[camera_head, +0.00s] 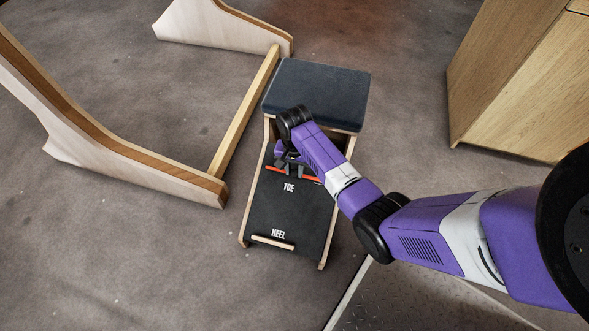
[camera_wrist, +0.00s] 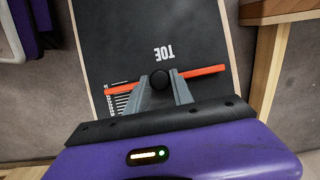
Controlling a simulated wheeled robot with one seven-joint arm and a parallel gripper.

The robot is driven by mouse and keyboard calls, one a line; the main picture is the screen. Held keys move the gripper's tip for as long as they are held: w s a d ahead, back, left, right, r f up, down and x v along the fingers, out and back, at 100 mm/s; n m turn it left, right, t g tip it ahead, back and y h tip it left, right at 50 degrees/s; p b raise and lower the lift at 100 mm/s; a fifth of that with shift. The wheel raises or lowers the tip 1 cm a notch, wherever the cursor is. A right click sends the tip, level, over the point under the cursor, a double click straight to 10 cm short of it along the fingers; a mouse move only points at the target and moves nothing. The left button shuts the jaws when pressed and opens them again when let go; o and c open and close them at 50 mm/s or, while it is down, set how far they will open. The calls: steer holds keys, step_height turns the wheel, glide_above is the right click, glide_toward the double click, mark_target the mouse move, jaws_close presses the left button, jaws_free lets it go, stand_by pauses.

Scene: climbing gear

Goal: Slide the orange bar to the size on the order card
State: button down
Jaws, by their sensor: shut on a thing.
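The orange bar (camera_head: 305,176) lies across the black sloping board (camera_head: 285,212) of the fitting stool, just above the word TOE. In the wrist view the orange bar (camera_wrist: 200,71) runs across the board with a round black knob (camera_wrist: 160,79) at its middle. My gripper (camera_wrist: 161,88) is shut on this knob, its grey fingers on either side. A white size scale (camera_wrist: 122,103) shows beside the left finger, but its numbers are too small to read. In the head view my gripper (camera_head: 293,170) hides part of the bar. The order card is not visible in either view.
The stool has a dark padded seat (camera_head: 317,92) above the board and a wooden heel stop (camera_head: 272,243) at the bottom. A wooden frame (camera_head: 245,110) stands to the left, and a wooden cabinet (camera_head: 510,85) at the upper right. Open floor lies around the stool.

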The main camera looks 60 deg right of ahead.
steer(key=d, duration=0.1)
steer(key=w+d+r, duration=0.1)
steer(key=d+p, duration=0.1)
steer(key=shift+w+d+r, duration=0.15)
steer(key=shift+d+r, duration=0.15)
steer(key=shift+r, duration=0.05)
steer(key=c, duration=1.1)
jaws_free()
step_height(320, 180, up, 8)
steer(key=p, duration=0.3)
steer(key=shift+f, duration=0.15)
